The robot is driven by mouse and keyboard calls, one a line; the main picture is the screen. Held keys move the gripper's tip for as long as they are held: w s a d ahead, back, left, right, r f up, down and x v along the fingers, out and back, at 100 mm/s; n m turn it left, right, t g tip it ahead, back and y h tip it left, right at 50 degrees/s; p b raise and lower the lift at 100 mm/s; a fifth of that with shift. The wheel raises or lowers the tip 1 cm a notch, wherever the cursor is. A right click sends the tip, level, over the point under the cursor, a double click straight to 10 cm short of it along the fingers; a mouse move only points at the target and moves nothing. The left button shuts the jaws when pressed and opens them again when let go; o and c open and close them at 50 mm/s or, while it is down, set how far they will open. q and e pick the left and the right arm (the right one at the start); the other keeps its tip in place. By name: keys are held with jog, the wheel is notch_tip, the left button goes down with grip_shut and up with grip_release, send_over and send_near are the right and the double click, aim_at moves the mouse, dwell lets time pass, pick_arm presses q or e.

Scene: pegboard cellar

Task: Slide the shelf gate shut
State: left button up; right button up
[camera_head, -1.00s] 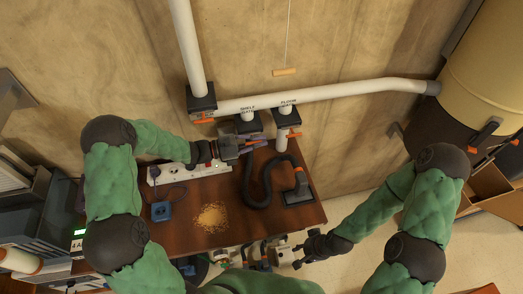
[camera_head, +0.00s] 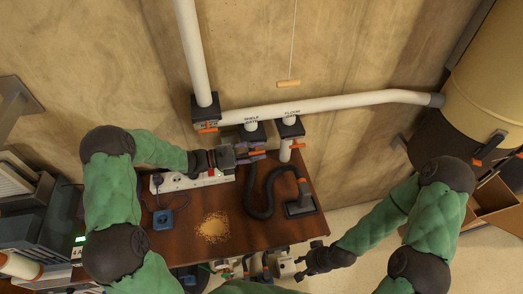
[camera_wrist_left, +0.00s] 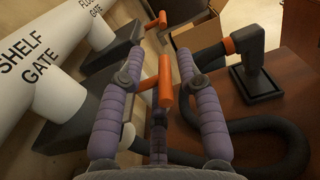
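The shelf gate is a black box (camera_head: 252,134) under the white pipe, with "SHELF GATE" lettered above it. In the left wrist view its dark body (camera_wrist_left: 75,118) is at the left. An orange T-shaped handle (camera_wrist_left: 166,84) stands between the purple fingers of my left gripper (camera_wrist_left: 160,45). The fingers are apart, one on each side of the handle; I cannot tell whether either touches it. In the head view my left gripper (camera_head: 250,156) is just below the gate and partly hides the handle. My right gripper (camera_head: 301,267) hangs by the bench's front right corner, its opening unclear.
The floor gate (camera_head: 291,128), with its own orange handle (camera_head: 297,146), is just right. A black hose (camera_head: 252,205) and nozzle (camera_head: 301,204) lie on the brown bench (camera_head: 180,246). A power strip (camera_head: 185,182) and sawdust pile (camera_head: 213,227) are also there.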

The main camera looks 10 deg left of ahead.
pick_arm(q)
jog(key=v, duration=1)
dwell(0.3)
